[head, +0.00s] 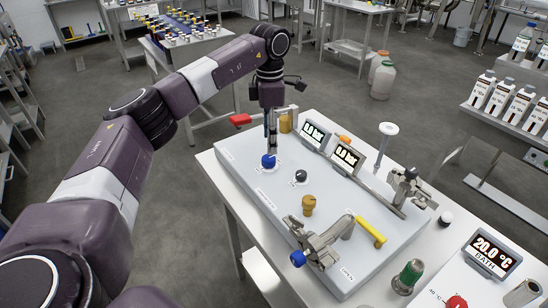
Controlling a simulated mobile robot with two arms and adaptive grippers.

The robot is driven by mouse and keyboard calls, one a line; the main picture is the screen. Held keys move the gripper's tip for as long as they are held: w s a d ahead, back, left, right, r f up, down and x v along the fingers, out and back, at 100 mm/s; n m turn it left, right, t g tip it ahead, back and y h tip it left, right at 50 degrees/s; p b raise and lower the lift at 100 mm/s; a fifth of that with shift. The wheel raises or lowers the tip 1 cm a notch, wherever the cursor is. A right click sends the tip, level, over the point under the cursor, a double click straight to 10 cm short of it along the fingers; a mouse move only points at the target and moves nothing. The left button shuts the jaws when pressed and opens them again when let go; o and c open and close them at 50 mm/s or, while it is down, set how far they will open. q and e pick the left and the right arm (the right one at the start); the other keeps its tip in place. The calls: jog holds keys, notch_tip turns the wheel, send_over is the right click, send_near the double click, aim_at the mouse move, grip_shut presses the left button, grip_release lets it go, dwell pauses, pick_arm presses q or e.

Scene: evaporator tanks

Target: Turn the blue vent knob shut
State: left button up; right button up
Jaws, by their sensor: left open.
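A blue knob (268,161) stands on the white panel (262,190) near its left edge, in the head view. My left gripper (271,146) points down directly above and just behind this knob. Its fingers are open, and the tips come close to the knob's top. I cannot tell whether they touch it. A second blue knob (298,259) sits on the end of a metal valve at the panel's front. The panel's printed labels are too small to read. My right gripper is not in view.
A black knob (301,176) and a brass knob (309,205) stand right of the gripper. Two digital displays (347,158) and a yellow lever (371,231) are farther right. A green-topped part (408,275) stands on the table beside the panel.

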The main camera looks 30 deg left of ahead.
aim_at(269, 158)
pick_arm(q)
jog(key=f, duration=0.1)
jog(key=f+p, duration=0.1)
jog(key=f, duration=0.3)
jog(key=shift+s+a, duration=0.25)
jog(key=shift+w+d+f, duration=0.1)
jog(key=shift+f, duration=0.5)
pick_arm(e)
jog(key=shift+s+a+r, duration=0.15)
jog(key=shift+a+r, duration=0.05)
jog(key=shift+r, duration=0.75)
pick_arm(q)
jog(key=c, duration=1.1)
jog(key=shift+c, duration=0.2)
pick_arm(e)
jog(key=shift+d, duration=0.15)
